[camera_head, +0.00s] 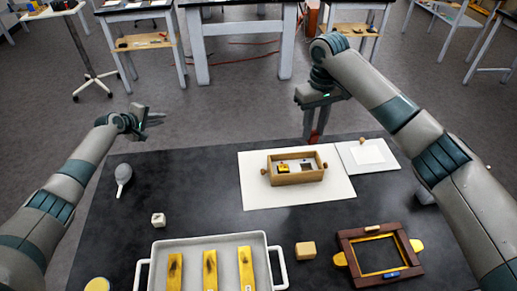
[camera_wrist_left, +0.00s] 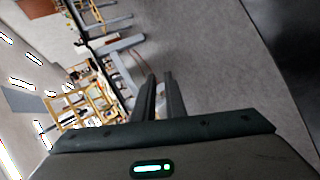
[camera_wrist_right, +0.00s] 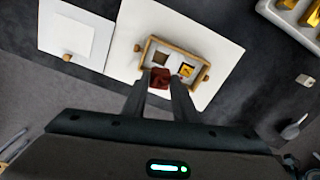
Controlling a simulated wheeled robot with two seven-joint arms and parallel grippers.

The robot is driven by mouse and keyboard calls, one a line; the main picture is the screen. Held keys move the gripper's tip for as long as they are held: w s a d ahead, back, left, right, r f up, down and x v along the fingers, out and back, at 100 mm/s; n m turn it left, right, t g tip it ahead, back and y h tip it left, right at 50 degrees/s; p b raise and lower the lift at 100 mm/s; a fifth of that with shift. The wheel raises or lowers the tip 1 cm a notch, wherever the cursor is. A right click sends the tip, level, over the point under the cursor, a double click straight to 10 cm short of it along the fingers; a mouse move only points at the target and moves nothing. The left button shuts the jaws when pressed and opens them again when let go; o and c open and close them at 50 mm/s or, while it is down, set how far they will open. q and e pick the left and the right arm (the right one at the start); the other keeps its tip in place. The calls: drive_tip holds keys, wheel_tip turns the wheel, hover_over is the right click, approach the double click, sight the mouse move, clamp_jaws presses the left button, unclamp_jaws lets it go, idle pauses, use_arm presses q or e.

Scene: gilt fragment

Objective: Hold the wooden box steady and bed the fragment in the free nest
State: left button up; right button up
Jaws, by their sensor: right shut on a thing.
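The wooden box (camera_head: 296,178) stands on a white sheet on the dark table; it also shows in the right wrist view (camera_wrist_right: 172,75). Its right nest in the head view is the free nest (camera_head: 307,166), and a gold piece (camera_head: 283,168) sits in the left one. My right gripper (camera_head: 314,138) is shut on a red-brown fragment (camera_wrist_right: 159,78), held in the air behind the box in the head view. My left gripper (camera_head: 158,118) is open and empty, off to the left beyond the table's far edge and away from the box; its fingers show slightly apart in the left wrist view (camera_wrist_left: 160,76).
A white tray (camera_head: 268,247) with several gilt strips stands at the front. A dark wooden frame (camera_head: 347,246), a wooden block (camera_head: 306,250), a white cube (camera_head: 158,219) and a grey bulb (camera_head: 123,174) lie around. A white board (camera_head: 384,166) lies right of the box.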

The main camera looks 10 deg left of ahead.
sight(291, 153)
use_arm(q)
drive_tip(key=s+d+n+g+h, duration=0.1)
drive_tip(key=s+d+h, duration=0.1)
drive_tip(key=d, duration=0.8)
drive_tip(key=s+d+r+n+g+h, duration=0.1)
drive_tip(key=d+h, duration=0.3)
drive_tip(key=d, duration=0.7)
drive_tip(key=s+d+n+g+h, duration=0.2)
drive_tip(key=d+n+h, duration=0.1)
drive_tip(key=d, duration=0.8)
drive_tip(key=shift+s+d+r, duration=0.2)
drive_tip(key=shift+s+r, duration=0.1)
drive_tip(key=shift+s, duration=0.05)
drive_tip(key=s+d+h, duration=0.1)
drive_tip(key=d, duration=0.2)
drive_tip(key=s+d+r+n+g+h, duration=0.1)
drive_tip(key=s+d, duration=0.1)
drive_tip(key=d, duration=0.1)
drive_tip(key=s+d+n+g, duration=0.1)
drive_tip(key=s+d, duration=0.1)
drive_tip(key=shift+s+d+r+h, duration=0.25)
drive_tip(key=shift+d+h, duration=0.15)
drive_tip(key=shift+w+d, duration=0.1)
drive_tip(key=x, duration=1.1)
drive_tip(key=shift+d+f, duration=0.2)
drive_tip(key=shift+d, duration=0.15)
clamp_jaws()
